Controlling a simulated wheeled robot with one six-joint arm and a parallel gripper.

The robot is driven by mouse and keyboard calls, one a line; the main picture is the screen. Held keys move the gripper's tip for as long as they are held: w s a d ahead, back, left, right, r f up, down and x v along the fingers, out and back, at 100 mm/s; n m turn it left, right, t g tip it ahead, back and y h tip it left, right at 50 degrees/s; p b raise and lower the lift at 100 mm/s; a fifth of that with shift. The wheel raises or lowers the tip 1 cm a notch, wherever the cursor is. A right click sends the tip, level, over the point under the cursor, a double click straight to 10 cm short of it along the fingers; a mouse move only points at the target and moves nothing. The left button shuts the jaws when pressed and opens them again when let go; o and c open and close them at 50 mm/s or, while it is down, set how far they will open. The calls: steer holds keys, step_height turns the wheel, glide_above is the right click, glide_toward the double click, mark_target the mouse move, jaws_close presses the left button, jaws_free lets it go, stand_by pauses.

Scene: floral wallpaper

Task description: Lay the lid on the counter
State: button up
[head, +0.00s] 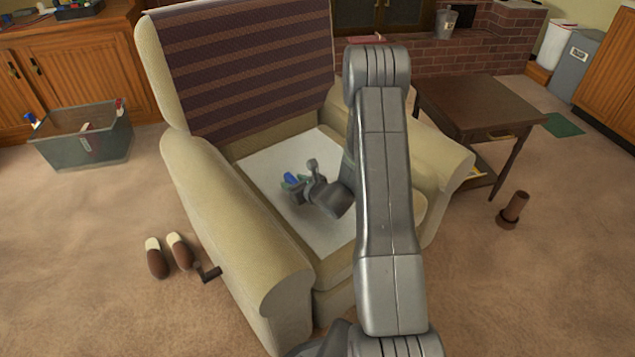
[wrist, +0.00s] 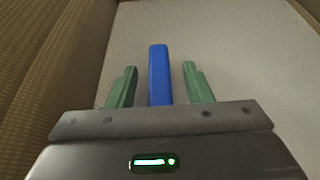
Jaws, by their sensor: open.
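My gripper (head: 294,183) is open over the seat of the armchair, and its two green fingers show in the wrist view (wrist: 160,66). A long blue object (wrist: 159,78) stands between the fingers with a gap on each side. It shows as a small blue patch in the head view (head: 291,177). I cannot tell whether it is the lid, and no other lid is clear. A wooden cabinet (head: 70,62) with items on top is at the back left. I cannot tell whether its top is the counter.
The beige armchair (head: 225,210) has a white sheet (head: 262,160) on its seat and raised arms on both sides. A grey bin (head: 80,148), slippers (head: 157,258) and a dark side table (head: 480,100) stand around it.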

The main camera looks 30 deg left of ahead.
jaws_close()
steer(key=shift+r, duration=0.1)
